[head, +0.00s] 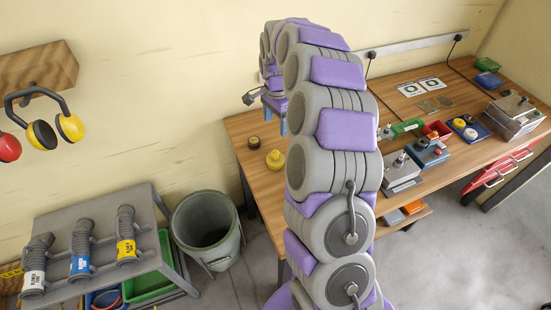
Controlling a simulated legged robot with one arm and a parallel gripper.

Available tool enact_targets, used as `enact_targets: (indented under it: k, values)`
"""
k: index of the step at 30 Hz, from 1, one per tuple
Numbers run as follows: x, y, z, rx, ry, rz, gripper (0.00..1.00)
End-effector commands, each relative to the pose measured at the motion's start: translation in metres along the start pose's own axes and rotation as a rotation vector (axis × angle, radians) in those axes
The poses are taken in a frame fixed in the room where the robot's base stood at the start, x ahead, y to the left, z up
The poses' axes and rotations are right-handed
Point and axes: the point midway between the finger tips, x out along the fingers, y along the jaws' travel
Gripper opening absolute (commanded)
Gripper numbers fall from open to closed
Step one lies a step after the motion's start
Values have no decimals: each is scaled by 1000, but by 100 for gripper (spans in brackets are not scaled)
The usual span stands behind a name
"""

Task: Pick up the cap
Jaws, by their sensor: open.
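A small yellow knobbed piece (275,160), which looks like a cap, sits on the left end of the wooden workbench (262,182). A small dark round piece (254,142) lies just behind it to the left. I cannot tell for certain which of these is the cap. My gripper (283,127) is above the same end of the bench, behind the yellow piece and a little to the right, apart from it. It points down, looks empty and is open. My purple and grey arm hides part of the gripper and the middle of the bench.
A grey-green waste bin (204,228) stands left of the bench. A rack (60,223) with several hoses is at the lower left.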

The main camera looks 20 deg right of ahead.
Motion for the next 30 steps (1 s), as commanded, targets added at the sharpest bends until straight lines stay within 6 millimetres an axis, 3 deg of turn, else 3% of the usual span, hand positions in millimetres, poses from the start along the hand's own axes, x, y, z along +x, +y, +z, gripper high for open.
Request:
enact_targets:
  k: [8,24,30]
  values:
    - [19,-4,-9,44,7,2,76]
    - [118,-4,-8,42,6,3,76]
    - [131,-4,-8,41,8,-1,76]
